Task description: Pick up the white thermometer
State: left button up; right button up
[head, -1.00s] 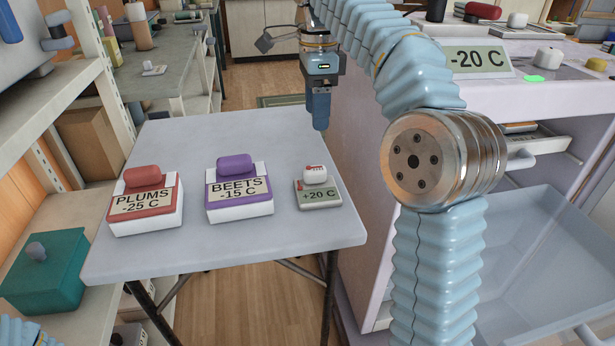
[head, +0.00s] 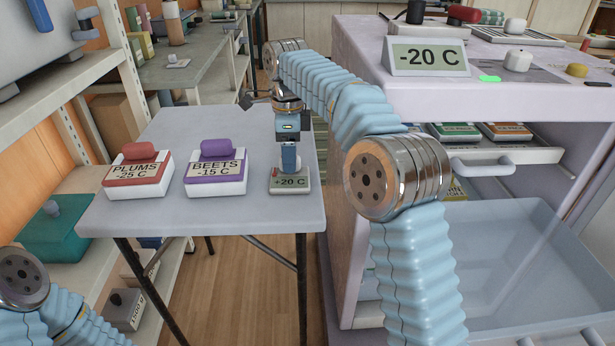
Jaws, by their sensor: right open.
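The white thermometer (head: 290,184) stands at the right end of the grey table, its greenish display reading +20 C. My right gripper (head: 289,165) points down directly over it, its fingers at the thermometer's white knob. The gripper is open. The fingers hide most of the knob, and I cannot tell whether they touch it. My left gripper is out of view; only links of that arm show at the lower left.
On the grey table (head: 240,217), a purple BEETS -15 C box (head: 216,172) and a red PLUMS -25 C box (head: 138,175) stand left of the thermometer. The freezer (head: 470,98) with a -20 C sign (head: 430,57) and an open clear drawer (head: 520,225) is at right.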

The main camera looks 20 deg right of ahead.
jog(key=shift+f, duration=0.15)
jog(key=shift+c, duration=0.3)
grip_shut()
jog(key=shift+w, duration=0.1)
